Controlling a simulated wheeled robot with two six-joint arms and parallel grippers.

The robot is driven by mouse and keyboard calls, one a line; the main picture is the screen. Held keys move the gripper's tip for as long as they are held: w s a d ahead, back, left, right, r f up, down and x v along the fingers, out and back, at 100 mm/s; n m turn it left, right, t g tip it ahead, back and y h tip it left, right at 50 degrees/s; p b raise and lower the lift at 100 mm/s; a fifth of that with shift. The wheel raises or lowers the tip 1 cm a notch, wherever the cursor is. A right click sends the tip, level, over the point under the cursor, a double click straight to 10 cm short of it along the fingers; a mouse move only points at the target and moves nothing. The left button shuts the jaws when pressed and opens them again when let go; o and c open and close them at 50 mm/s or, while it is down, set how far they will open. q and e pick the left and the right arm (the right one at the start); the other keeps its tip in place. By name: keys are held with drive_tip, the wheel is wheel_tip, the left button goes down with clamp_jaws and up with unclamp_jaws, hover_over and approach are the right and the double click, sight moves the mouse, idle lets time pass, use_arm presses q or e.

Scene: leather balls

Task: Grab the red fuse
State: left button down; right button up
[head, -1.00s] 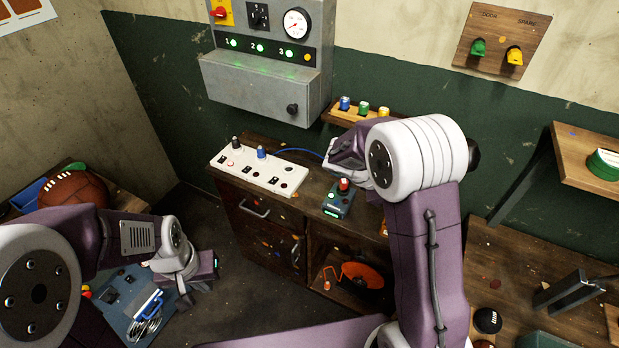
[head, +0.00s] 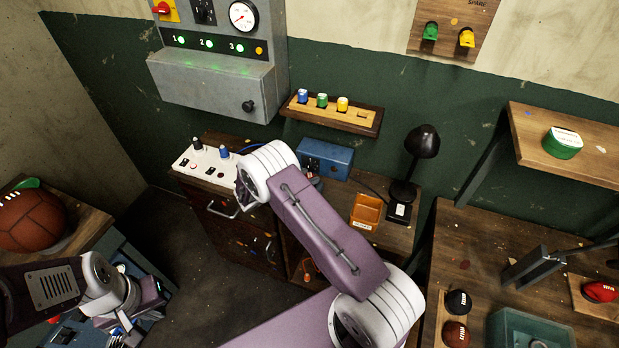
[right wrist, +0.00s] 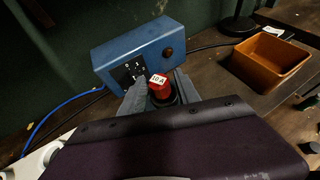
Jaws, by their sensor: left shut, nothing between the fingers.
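The red fuse (right wrist: 159,87), with a white 10 A label on its top, stands upright in the right wrist view. My right gripper (right wrist: 159,88) has one grey finger on each side of it. The fingers look spread, with the fuse between them; contact cannot be made out. In the head view my right arm hides the fuse and most of that gripper. My left gripper (head: 131,316) is shut and empty at the lower left, far from the fuse.
A blue box (head: 326,158) stands behind the fuse; it also shows in the right wrist view (right wrist: 138,50). An orange tray (head: 367,211) and a black lamp (head: 404,185) are to the right. A white socket strip (head: 205,165) is left. A wall rack (head: 335,115) holds blue, green and yellow fuses.

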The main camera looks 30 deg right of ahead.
drive_tip(key=p+x, duration=0.1)
drive_tip(key=x, duration=0.3)
drive_tip(key=shift+w+d+f+p, duration=0.15)
drive_tip(key=shift+d+f+p, duration=0.1)
drive_tip(key=shift+p, duration=0.1)
drive_tip(key=shift+w+d+f, duration=0.1)
drive_tip(key=shift+d+f, duration=0.05)
clamp_jaws()
